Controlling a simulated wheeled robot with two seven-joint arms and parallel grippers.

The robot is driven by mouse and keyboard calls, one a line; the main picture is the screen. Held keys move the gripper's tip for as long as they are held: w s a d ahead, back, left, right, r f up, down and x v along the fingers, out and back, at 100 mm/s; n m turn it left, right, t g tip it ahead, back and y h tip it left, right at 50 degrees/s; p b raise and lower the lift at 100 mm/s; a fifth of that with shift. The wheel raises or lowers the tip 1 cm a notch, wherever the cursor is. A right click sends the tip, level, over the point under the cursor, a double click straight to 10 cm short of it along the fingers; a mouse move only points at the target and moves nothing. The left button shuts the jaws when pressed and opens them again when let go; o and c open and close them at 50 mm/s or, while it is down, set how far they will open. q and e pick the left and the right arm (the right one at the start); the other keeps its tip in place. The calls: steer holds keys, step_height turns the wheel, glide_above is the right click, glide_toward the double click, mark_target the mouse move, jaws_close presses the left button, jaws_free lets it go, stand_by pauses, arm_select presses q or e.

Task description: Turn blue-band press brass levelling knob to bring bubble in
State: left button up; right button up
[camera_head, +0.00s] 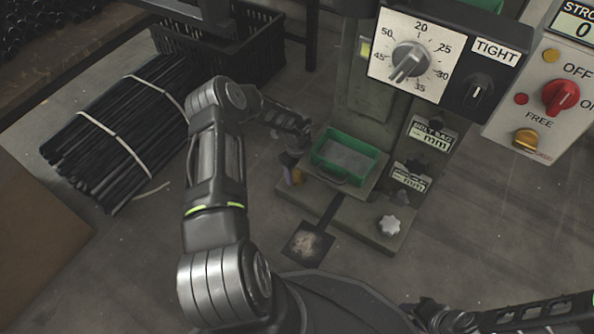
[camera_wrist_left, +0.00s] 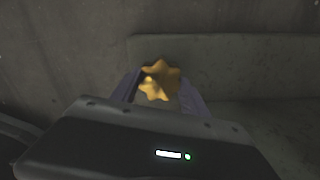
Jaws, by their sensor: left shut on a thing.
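The brass levelling knob (camera_wrist_left: 160,80) is a gold, lobed star shape, seen between the fingers in the left wrist view. In the head view a small brass-coloured bit (camera_head: 297,176) shows at the left corner of the press base (camera_head: 350,222). My left gripper (camera_head: 292,164) reaches down there, and its fingers (camera_wrist_left: 160,97) are shut around the knob. The bubble and its vial cannot be made out, and no blue band shows. Parts of my right arm show at the bottom right; its fingertips are not seen.
A green tray (camera_head: 372,165) sits on the press base beside the gripper. A pale lobed knob (camera_head: 390,226) is at the base's front right. Dial panels (camera_head: 412,58) overhang above. Bundled black rods (camera_head: 118,130) and a black crate (camera_head: 262,50) stand left.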

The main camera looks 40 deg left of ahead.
arm_select(q)
steer(key=shift+r+m+p, duration=0.2)
steer(key=shift+m+p, duration=0.35)
steer(key=shift+m, duration=0.25)
steer(key=m+p, duration=0.1)
steer(key=m, duration=0.1)
steer(key=shift+f+m, duration=0.1)
steer(key=shift+m, duration=0.2)
steer(key=m+p, duration=0.1)
steer(key=m, duration=0.1)
steer(key=shift+m, duration=0.4)
steer(key=shift+f+m, duration=0.1)
steer(key=shift+m, duration=1.5)
steer(key=o, duration=1.4)
steer(key=shift+p, duration=0.3)
